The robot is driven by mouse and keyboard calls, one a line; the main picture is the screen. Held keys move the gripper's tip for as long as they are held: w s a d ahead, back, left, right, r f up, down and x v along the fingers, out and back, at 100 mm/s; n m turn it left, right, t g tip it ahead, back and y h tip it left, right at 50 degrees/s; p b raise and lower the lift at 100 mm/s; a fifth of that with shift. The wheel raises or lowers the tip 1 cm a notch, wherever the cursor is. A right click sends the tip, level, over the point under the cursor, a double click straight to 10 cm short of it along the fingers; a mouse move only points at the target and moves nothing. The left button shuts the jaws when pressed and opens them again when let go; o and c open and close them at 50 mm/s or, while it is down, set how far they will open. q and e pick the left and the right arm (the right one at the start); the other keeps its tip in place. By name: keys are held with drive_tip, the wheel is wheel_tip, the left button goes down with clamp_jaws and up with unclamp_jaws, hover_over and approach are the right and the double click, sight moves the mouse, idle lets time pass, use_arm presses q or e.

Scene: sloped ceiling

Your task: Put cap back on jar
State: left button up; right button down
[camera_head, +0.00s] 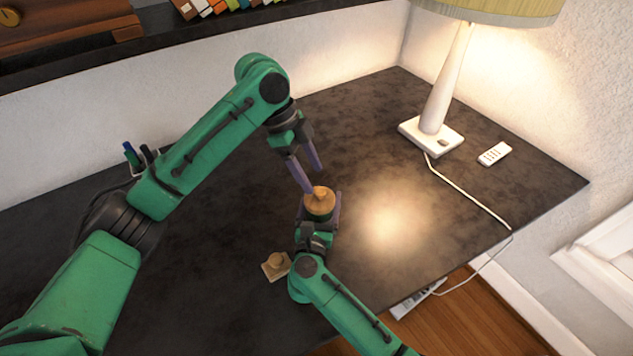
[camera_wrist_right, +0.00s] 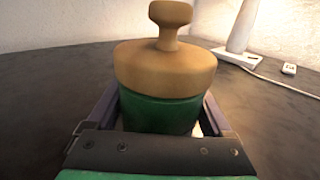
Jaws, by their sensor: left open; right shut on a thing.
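The jar (camera_wrist_right: 160,112) is green, upright and between the fingers of my right gripper, low at the desk. The wooden cap (camera_wrist_right: 165,68), with a round knob, sits on top of the jar and looks about level in the right wrist view. In the head view the cap (camera_head: 320,204) hides most of the jar. My right gripper (camera_head: 321,212) is shut on the jar. My left gripper (camera_head: 314,181) is open and empty, its fingertips just above and behind the cap's knob; whether one touches it I cannot tell.
A small square wooden piece with a round knob (camera_head: 276,265) lies on the dark desk (camera_head: 230,215), left of my right wrist. A white lamp (camera_head: 440,95) and a remote (camera_head: 495,153) stand at the right, with a cord. A pen holder (camera_head: 139,167) is behind my left arm.

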drive_tip(key=shift+f, duration=0.15)
use_arm(q)
drive_tip(key=v, duration=0.7)
drive_tip(key=shift+r, duration=0.3)
drive_tip(key=shift+a, duration=0.15)
use_arm(e)
unclamp_jaws()
drive_tip(key=s+b, duration=0.1)
drive_tip(key=s, duration=0.3)
drive_tip(key=s+a+b, duration=0.1)
drive_tip(key=s, duration=0.4)
drive_tip(key=s+a+b, duration=0.1)
drive_tip(key=s, duration=0.3)
drive_tip(key=shift+s+a+f, duration=0.1)
drive_tip(key=shift+s, duration=0.2)
use_arm(q)
wheel_tip(320, 180, down, 3)
drive_tip(key=shift+f, duration=0.25)
use_arm(e)
drive_tip(key=shift+s, duration=0.4)
